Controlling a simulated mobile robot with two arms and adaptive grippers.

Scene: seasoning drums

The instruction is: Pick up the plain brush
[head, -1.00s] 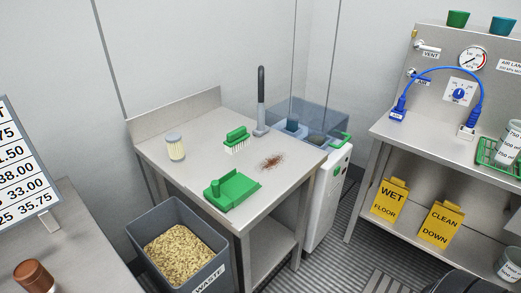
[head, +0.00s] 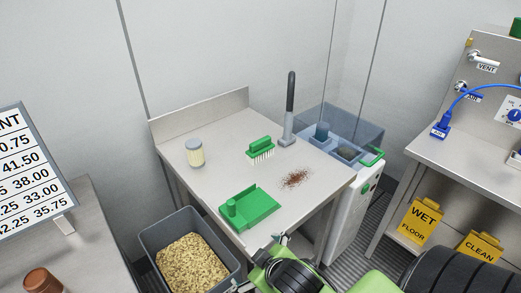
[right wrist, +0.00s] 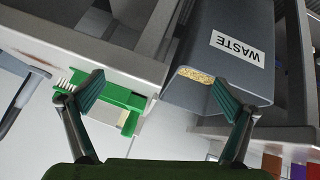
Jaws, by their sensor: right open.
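The brush with a green back and white bristles (head: 261,148) stands bristles down on the steel table, left of a spill of reddish-brown powder (head: 297,178). I take it to be the plain brush. A green dustpan (head: 262,208) lies nearer, at the table's front. My right gripper (head: 259,263) is at the bottom of the head view, in front of the table and near the waste bin, well short of the brush. In the right wrist view its fingers (right wrist: 158,78) are spread with nothing between them; white bristles show partly behind the left finger. My left gripper is not in view.
A jar (head: 195,153) stands at the table's left. An upright dark-handled tool (head: 290,105) stands at the back, beside a bluish clear bin (head: 340,125). The grey waste bin (head: 153,241) is at the table's front left. Another bench stands right.

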